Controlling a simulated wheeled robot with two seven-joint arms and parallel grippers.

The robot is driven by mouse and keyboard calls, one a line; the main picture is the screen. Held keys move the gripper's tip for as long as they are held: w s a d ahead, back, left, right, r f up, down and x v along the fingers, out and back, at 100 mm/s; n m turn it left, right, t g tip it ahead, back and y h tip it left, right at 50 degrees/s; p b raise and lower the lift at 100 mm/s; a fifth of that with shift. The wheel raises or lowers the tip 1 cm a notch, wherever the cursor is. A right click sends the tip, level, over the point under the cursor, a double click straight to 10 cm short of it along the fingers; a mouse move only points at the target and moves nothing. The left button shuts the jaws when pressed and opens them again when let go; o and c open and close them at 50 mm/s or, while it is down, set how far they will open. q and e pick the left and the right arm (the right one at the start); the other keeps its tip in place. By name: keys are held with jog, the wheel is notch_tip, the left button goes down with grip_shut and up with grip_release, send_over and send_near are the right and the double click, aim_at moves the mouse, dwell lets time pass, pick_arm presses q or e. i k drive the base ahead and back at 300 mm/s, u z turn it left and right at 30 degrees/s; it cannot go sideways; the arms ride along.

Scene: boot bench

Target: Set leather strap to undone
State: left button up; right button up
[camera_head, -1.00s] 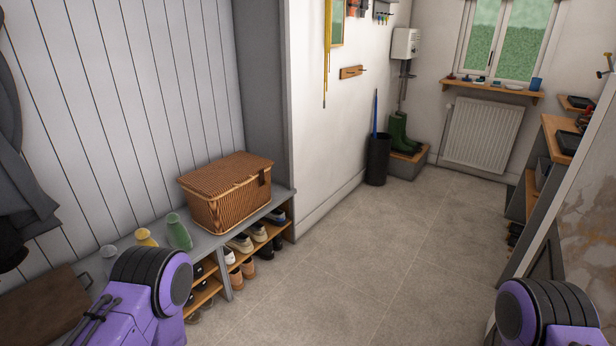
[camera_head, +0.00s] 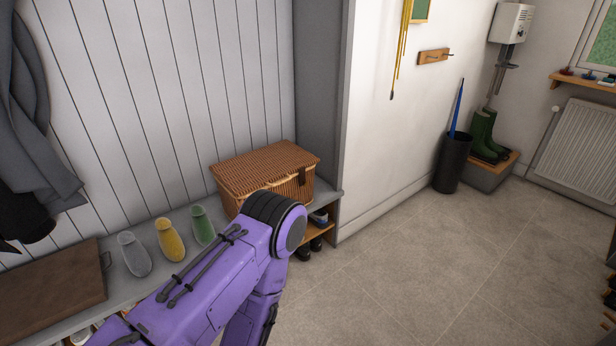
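A closed wicker basket (camera_head: 255,172) with a lid stands on the grey bench, beyond my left arm. A small dark strap (camera_head: 302,176) hangs over the lid's edge on its right-hand side. The strap is too small to tell whether it is fastened. My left arm crosses the lower middle of the view and hides the lower front of the basket. My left gripper is out of view. My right arm and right gripper are out of view.
A flat brown case (camera_head: 50,292) and grey, yellow (camera_head: 170,240) and green (camera_head: 202,226) shoe-shaped items lie on the bench (camera_head: 150,288) left of the basket. Dark coats (camera_head: 40,130) hang at left. The tiled floor (camera_head: 430,260) to the right is clear.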

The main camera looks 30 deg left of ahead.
aim_at(302, 171)
jog(key=u, duration=0.45)
jog(key=i, duration=0.75)
jog(key=u, duration=1.05)
jog(key=i, duration=0.3)
jog(key=u, duration=0.15)
